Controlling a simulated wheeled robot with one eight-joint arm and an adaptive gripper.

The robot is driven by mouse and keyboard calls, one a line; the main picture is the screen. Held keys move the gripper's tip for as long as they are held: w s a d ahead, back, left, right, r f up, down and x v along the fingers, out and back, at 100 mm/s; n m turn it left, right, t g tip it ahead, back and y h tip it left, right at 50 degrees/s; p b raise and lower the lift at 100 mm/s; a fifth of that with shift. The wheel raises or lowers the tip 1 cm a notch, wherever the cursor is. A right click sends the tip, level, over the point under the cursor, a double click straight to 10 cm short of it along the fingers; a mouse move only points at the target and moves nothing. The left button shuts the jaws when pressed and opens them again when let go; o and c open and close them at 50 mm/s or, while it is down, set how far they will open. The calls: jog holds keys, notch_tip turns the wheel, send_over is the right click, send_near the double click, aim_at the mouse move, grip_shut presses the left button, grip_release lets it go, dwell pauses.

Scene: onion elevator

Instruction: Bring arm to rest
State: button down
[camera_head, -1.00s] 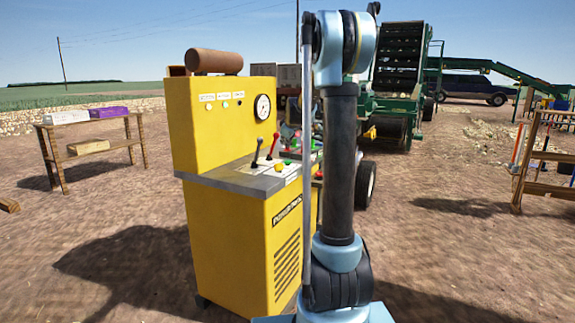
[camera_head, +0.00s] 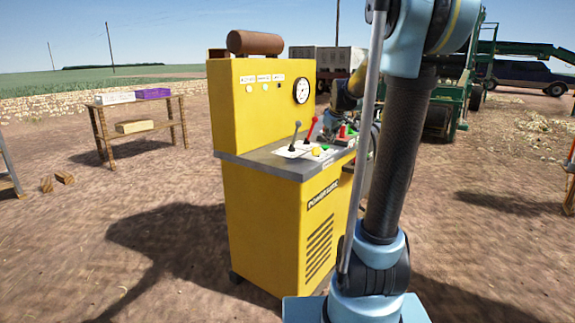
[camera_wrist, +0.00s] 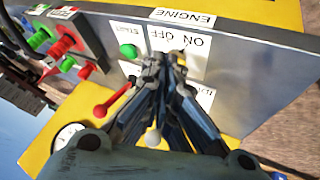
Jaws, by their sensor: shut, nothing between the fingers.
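My gripper (camera_wrist: 166,66) is shut and empty in the wrist view, its fingertips together over the control panel near the "ON OFF" label (camera_wrist: 180,40). I cannot tell whether the tips touch the panel. A green button (camera_wrist: 128,50), a red lever (camera_wrist: 113,103) and a pale round knob (camera_wrist: 153,138) lie beside the fingers. In the head view, my arm rises in front of the right side of the yellow control cabinet (camera_head: 262,215). The forearm reaches behind the upright link, toward the panel top (camera_head: 270,162), and the fingers are hard to make out there.
A box with red and green buttons (camera_wrist: 65,40) stands on the panel. A wooden rack (camera_head: 140,127) with boxes is at the left. A green harvesting machine (camera_head: 440,105) and a dark van (camera_head: 525,78) are behind at right. Bare ground lies left of the cabinet.

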jog(key=s+f+m+g, duration=0.1)
jog(key=s+f, duration=0.5)
jog(key=s, duration=0.7)
jog(key=s+f+m+g, duration=0.2)
jog(key=s+f+m, duration=0.2)
jog(key=s, duration=1)
jog(key=s+d+f+m+g, duration=0.1)
jog(key=s+f+m+g, duration=0.1)
jog(key=s+f, duration=0.7)
jog(key=s, duration=0.5)
jog(key=shift+s+m+h, duration=0.25)
jog(key=shift+m+h, duration=0.05)
jog(key=shift+h, duration=0.1)
jog(key=shift+w+f, duration=0.15)
jog(key=shift+w, duration=0.3)
